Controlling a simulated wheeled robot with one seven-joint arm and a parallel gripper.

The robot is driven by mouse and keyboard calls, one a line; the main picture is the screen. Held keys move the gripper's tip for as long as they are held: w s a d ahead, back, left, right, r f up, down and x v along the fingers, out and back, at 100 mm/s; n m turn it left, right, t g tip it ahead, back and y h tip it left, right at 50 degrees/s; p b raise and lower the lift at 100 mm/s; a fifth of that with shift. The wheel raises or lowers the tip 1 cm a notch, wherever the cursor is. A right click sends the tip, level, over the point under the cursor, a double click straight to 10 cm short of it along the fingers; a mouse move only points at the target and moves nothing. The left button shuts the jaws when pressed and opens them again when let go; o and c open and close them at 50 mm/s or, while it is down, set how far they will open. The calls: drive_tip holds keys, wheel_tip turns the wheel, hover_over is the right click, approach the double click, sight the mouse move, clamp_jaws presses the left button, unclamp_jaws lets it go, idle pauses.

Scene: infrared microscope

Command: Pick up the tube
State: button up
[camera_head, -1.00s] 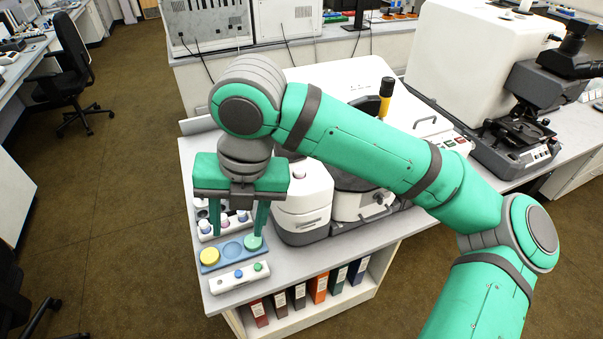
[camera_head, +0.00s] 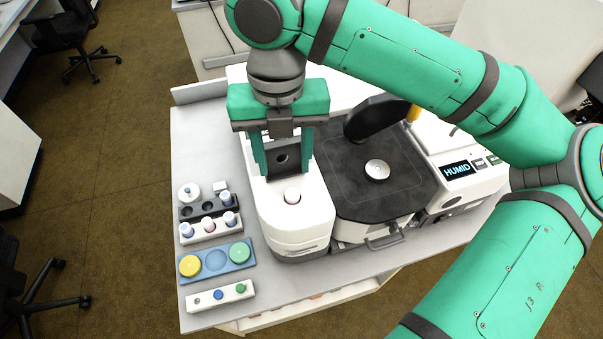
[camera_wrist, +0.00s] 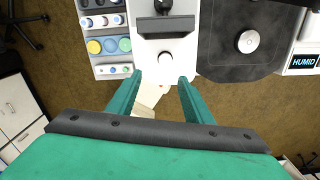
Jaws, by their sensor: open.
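Several small white tubes with blue or purple caps (camera_head: 208,226) stand upright in a rack at the left of the bench; which one is meant I cannot tell. They also show at the upper left of the wrist view (camera_wrist: 101,22). My gripper (camera_head: 283,168) is open and empty, its fingers pointing down over the white device, to the right of the tubes and apart from them. In the wrist view my gripper (camera_wrist: 160,80) has clear space between its fingertips, just below the device's round button.
The white device (camera_head: 300,215) has a round button on top. Left of it are a blue tray (camera_head: 216,275) with yellow and green discs and a white strip (camera_head: 206,302) with small caps. A dark-topped instrument (camera_head: 400,195) with a HUMID display stands to the right.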

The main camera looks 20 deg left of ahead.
hover_over(292, 192)
drive_tip(key=f, duration=0.5)
drive_tip(key=shift+s+a+f, duration=0.2)
drive_tip(key=shift+s+a, duration=0.05)
drive_tip(key=shift+w+d+f, duration=0.1)
drive_tip(key=shift+d+f, duration=0.1)
drive_tip(key=shift+f, duration=1.15)
drive_tip(key=shift+w+d+f, duration=0.1)
drive_tip(key=shift+d+f, duration=0.05)
drive_tip(key=shift+f, duration=1.2)
clamp_jaws()
